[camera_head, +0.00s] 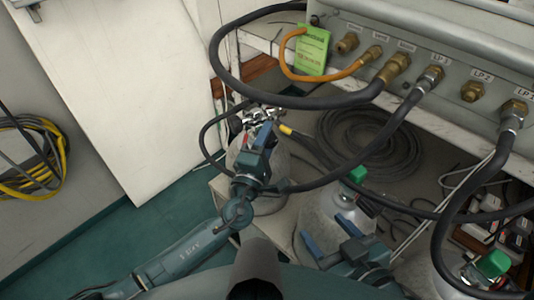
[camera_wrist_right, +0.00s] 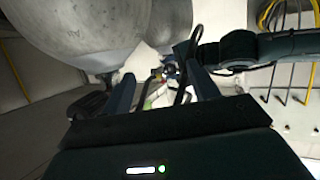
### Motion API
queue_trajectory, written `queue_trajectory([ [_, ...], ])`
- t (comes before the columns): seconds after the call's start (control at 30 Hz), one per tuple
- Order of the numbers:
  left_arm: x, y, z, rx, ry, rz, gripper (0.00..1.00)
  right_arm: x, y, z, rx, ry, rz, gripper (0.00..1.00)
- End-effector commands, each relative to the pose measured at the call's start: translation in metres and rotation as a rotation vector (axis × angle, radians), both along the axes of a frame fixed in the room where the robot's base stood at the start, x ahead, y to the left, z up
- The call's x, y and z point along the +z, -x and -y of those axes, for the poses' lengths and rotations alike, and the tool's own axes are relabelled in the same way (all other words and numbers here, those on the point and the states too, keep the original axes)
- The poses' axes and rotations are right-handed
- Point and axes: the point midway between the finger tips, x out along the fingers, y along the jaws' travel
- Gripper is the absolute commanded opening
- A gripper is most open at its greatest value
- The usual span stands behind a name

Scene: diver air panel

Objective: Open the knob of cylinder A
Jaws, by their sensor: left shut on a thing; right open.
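Three grey cylinders stand under the panel; I see no letters on them, so I cannot tell by label which is A. The left cylinder (camera_head: 270,203) has metal valve fittings (camera_head: 262,114) on top. My left gripper (camera_head: 266,137) is shut at its valve; the knob there is hidden by the fingers. The middle cylinder (camera_head: 318,226) has a green knob (camera_head: 357,174), and the right cylinder (camera_head: 428,272) has another green knob (camera_head: 494,263). My right gripper (camera_head: 331,238) is open and empty in front of the middle cylinder; its spread fingers show in the right wrist view (camera_wrist_right: 163,90).
The air panel (camera_head: 430,50) overhangs the cylinders, with brass fittings and a green tag (camera_head: 312,50). Black hoses (camera_head: 385,150) loop down around the left arm and the cylinders. A coiled hose (camera_head: 370,140) lies behind. A yellow and black cable coil (camera_head: 35,160) hangs at left.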

Motion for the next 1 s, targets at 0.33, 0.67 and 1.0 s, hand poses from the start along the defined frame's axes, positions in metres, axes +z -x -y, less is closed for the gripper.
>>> queue_trajectory([
  [0.33,-0.005,0.000,0.000,0.002,0.169,0.083,0.14,-0.006,-0.012,-0.013,0.048,-0.015,0.358,0.60],
  [0.67,-0.001,0.000,0.000,0.002,0.220,0.105,0.14,0.001,-0.009,-0.020,0.081,-0.031,0.472,0.60],
  [1.0,0.000,0.000,0.000,0.003,0.221,0.106,0.38,0.002,-0.009,-0.020,0.081,-0.031,0.474,0.60],
])
